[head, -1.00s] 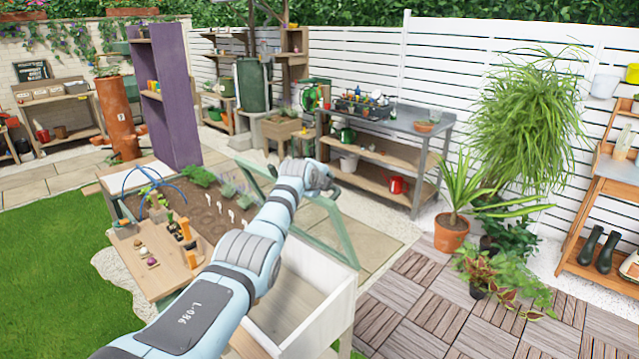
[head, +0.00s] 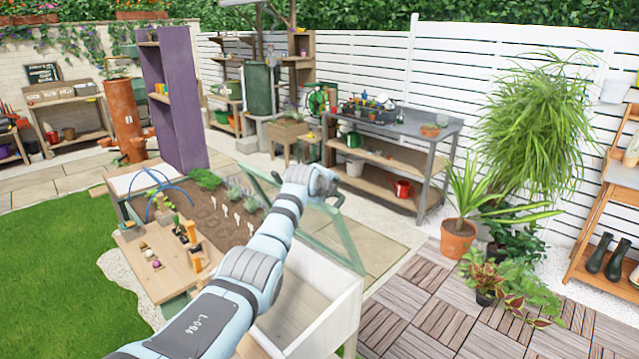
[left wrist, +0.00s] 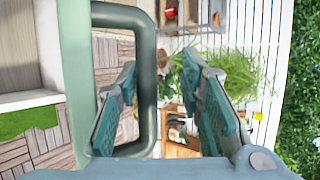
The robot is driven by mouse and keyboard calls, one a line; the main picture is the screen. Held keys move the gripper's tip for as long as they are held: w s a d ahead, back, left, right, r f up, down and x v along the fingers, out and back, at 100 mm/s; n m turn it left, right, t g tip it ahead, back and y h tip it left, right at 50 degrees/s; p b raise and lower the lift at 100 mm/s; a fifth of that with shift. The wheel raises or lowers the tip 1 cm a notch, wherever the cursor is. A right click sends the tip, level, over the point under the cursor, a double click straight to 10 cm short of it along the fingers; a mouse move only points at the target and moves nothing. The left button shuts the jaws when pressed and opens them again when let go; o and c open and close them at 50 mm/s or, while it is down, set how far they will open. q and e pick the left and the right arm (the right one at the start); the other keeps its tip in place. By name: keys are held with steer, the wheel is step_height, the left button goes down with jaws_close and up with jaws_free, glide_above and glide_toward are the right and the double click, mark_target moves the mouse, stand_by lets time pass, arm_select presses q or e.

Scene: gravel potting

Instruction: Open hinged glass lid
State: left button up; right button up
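The hinged glass lid (head: 338,236) has a pale green frame and stands raised and tilted over the white-walled planter box (head: 318,322) in the head view. My left arm reaches across the box to the lid, and its wrist hides part of the frame. In the left wrist view, the lid's green frame edge (left wrist: 76,60) runs down the left side with a dark green U-shaped handle (left wrist: 147,85) on it. My left gripper (left wrist: 160,64) is open. The handle's long bar lies between its fingers, nearer the left finger, with gaps showing. My right gripper is not in view.
A wooden side shelf (head: 165,262) with small pots and bulbs adjoins the soil bed (head: 215,215) with seedlings and white markers. A tall purple shelf (head: 178,100) stands behind it.

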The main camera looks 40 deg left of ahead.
arm_select(q)
steer(key=shift+s+d+r, duration=0.2)
steer(key=shift+s+d, duration=0.05)
steer(key=shift+s, duration=0.05)
steer(key=v, duration=1)
steer(key=shift+s+r, duration=0.2)
steer(key=shift+r, duration=0.1)
steer(key=shift+s, duration=0.1)
